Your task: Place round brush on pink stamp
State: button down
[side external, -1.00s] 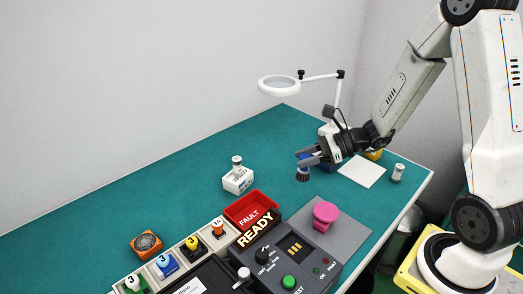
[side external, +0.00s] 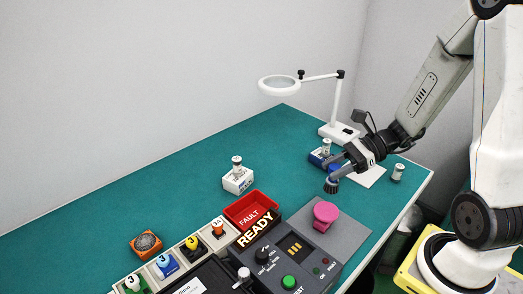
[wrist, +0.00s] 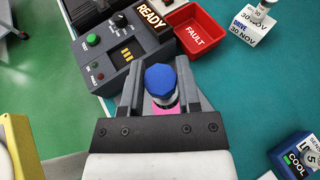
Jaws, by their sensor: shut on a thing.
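My gripper (side external: 337,172) is shut on the round brush (side external: 331,187), whose dark bristle end hangs downward in the side view. In the wrist view the brush shows as a blue faceted top (wrist: 161,79) between the fingers of my gripper (wrist: 160,88). The pink stamp (side external: 325,213) stands on a grey plate at the right of the control box. In the side view the brush is held above and behind the stamp, apart from it. In the wrist view only a bit of pink (wrist: 151,108) shows under the brush; the rest is hidden.
The control box (side external: 283,262) with its READY sign and the red FAULT tray (side external: 251,210) lie beside the stamp. A white block (side external: 238,180) stands farther back. A magnifier lamp (side external: 338,130), a blue block and a white sheet are behind my gripper.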

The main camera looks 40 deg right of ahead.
aim_at(331, 190)
jog(key=shift+f, duration=1.55)
jog(key=shift+f, duration=2)
jog(key=shift+f, duration=0.15)
jog(key=shift+c, duration=1.6)
grip_release()
jog(key=shift+r, duration=0.2)
jog(key=v, duration=1.2)
